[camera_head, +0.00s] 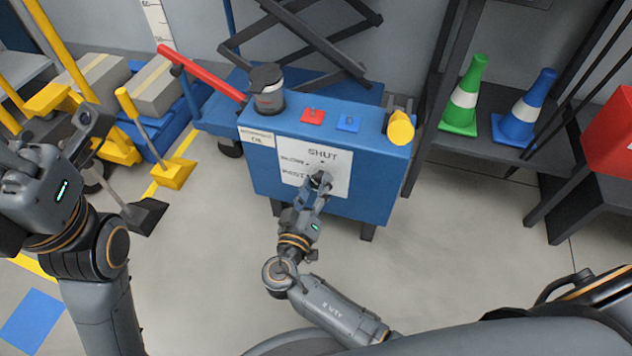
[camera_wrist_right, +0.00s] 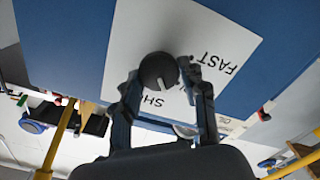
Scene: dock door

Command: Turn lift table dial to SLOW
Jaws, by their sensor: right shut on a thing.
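The lift table's dial is a round dark knob (camera_wrist_right: 158,70) with a pale pointer mark, on a white label panel (camera_head: 340,178) on the blue cabinet's front. In the right wrist view the pointer is toward the lower right; which label it meets I cannot tell. FAST is readable there, and other words are partly hidden. In the head view SHUT is printed at the panel's top, and smaller words at its left are hard to read. My right gripper (camera_head: 320,181) is shut on the knob, one finger on each side. My left gripper (camera_head: 88,122) is raised at the left, away from the cabinet; its fingers are unclear.
A red lever (camera_head: 205,75) stands behind left. A shelf with green (camera_head: 464,100) and blue (camera_head: 525,110) cones stands right.

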